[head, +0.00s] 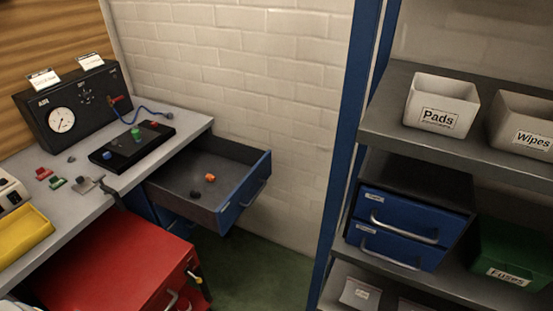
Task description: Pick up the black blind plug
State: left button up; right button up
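A small dark piece (195,194), possibly the black blind plug, lies on the floor of the open drawer (231,211) under the workbench. It is too small to make out its shape. An orange piece (210,178) lies just behind it and to the right, apart from it. Another small dark piece (71,158) lies on the bench top. Neither of my grippers is in view.
The grey bench (184,123) carries a black gauge box (82,105), a black board (132,145) with coloured fittings and a yellow tray (22,233). A red cabinet (110,260) stands in front. A shelf unit (385,132) with bins is at right. Green floor (255,270) between is clear.

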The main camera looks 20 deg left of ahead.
aim_at(195, 195)
jog(key=u, duration=1.3)
